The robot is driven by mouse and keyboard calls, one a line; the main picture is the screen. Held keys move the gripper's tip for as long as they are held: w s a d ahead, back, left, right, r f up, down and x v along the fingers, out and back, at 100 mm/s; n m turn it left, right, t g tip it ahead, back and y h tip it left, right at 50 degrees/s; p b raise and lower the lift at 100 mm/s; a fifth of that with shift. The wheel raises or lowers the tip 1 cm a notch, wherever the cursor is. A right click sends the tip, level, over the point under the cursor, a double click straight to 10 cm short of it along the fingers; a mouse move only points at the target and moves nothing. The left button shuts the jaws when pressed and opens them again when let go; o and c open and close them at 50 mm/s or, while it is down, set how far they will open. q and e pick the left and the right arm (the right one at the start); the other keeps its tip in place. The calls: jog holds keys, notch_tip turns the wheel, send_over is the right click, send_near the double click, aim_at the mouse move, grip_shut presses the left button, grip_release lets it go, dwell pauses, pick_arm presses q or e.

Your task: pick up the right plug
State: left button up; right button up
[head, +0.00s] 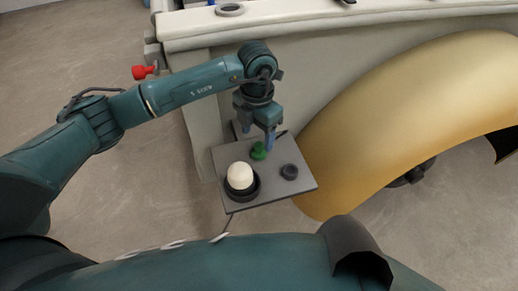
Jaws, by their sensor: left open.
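A green plug (258,151) stands upright on a small grey tray (265,197). A dark, low, round piece (289,171) lies to its right on the tray. A red plug-like piece (145,72) shows farther left, at the end of the pale panel. I cannot tell for sure which of these is the right plug. My left gripper (256,137) points down just above the green plug, with its blue fingers apart and nothing seen between them. I cannot tell whether a finger touches the plug. My right gripper is out of view.
A cream ball (240,176) sits in a dark ring (242,191) at the tray's front left. A pale panel (290,75) rises right behind the tray. A large golden curved shell (400,120) stands close on the right. Open floor (120,195) lies to the left.

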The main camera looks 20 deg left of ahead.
aim_at(259, 144)
pick_arm(q)
jog(key=shift+d+f+p, duration=0.2)
jog(key=shift+f+p, duration=0.25)
jog(key=shift+f, duration=2.3)
jog(key=shift+c, duration=0.4)
jog(key=c, duration=1)
